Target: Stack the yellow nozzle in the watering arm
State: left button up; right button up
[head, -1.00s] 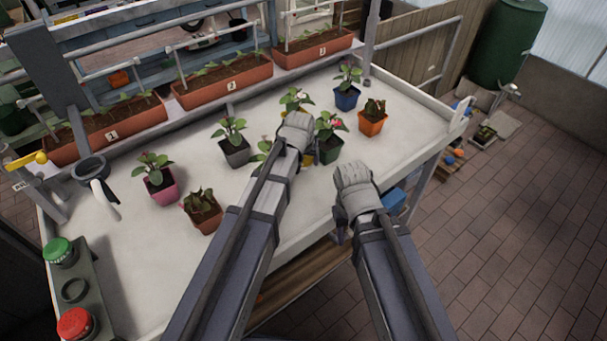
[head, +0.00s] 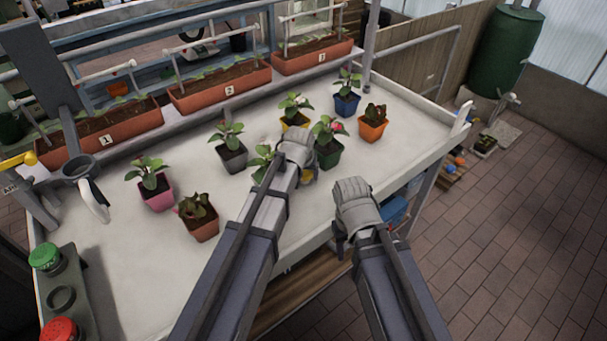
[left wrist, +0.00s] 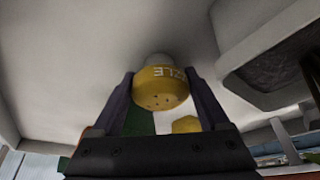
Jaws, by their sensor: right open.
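The yellow nozzle (left wrist: 160,88), with letters on its side and small holes in its face, sits between both fingers of my left gripper (left wrist: 158,82) in the left wrist view. The fingers press on its sides. In the head view my left gripper (head: 300,165) hovers over the planting table among the potted plants, and its hand hides most of the nozzle. My right gripper (head: 343,245) is open and empty off the table's front edge.
Several potted plants, including a pink pot (head: 157,198) and an orange pot (head: 373,129), stand on the white table (head: 125,240).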

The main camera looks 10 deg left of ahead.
pick_arm(q)
jog(key=shift+o, duration=1.4)
jog(key=shift+r, duration=0.15)
jog(key=shift+r+p, duration=0.15)
jog(key=shift+p, duration=0.15)
jog(key=p+v, duration=1)
jog(key=v, duration=0.2)
jog(key=shift+p, duration=0.4)
